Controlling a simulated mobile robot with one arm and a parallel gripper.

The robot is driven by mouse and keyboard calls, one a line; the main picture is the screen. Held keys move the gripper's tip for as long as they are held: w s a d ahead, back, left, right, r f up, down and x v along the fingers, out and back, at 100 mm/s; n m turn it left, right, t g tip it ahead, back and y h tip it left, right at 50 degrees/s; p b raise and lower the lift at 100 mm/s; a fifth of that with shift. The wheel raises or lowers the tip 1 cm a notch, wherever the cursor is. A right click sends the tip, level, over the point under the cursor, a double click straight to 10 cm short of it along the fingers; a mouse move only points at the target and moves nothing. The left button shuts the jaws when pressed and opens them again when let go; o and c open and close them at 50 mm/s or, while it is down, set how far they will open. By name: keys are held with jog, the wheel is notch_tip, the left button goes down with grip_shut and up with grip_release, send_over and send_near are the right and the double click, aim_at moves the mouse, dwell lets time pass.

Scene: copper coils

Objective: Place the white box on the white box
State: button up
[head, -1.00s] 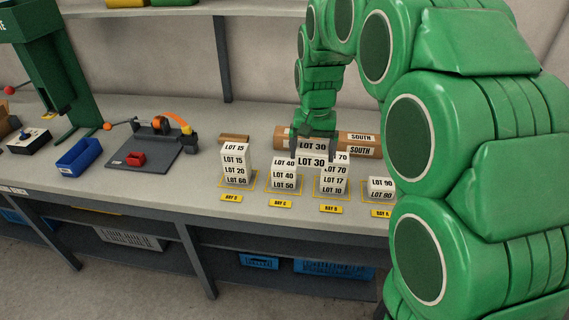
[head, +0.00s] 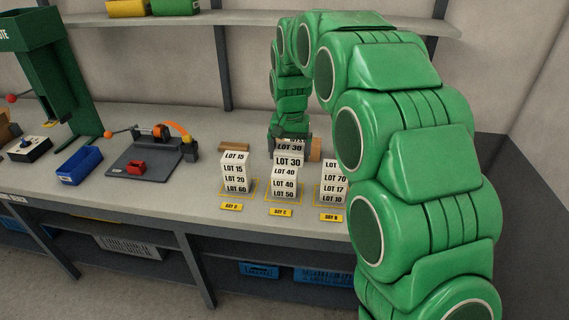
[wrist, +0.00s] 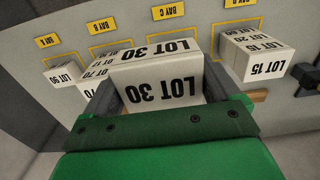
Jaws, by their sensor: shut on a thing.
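My gripper (head: 290,137) points down and is shut on a white box labelled LOT 30 (head: 288,161). The held box looks level and also fills the middle of the wrist view (wrist: 155,78). In the head view it is over the bay C stack, whose upper white box is LOT 40 (head: 284,184) and lower one LOT 50 (head: 283,195). The LOT 40 label on the stack's top face shows below the held box, so they look apart. In the wrist view the held box hides the bay C stack.
The bay D stack with LOT 15 (head: 235,168) on top stands close on the left. The bay B stack (head: 334,181) is close on the right, partly behind my arm. A brown carton (head: 316,149) lies behind. A blue bin (head: 79,165) is farther left.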

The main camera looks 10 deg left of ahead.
send_over(284, 172)
notch_tip(284, 172, down, 7)
jog(key=shift+r, duration=0.1)
jog(key=shift+f, duration=1.55)
jog(key=shift+f, duration=0.15)
jog(key=o, duration=0.9)
jog(key=shift+w, duration=0.1)
notch_tip(284, 172, up, 12)
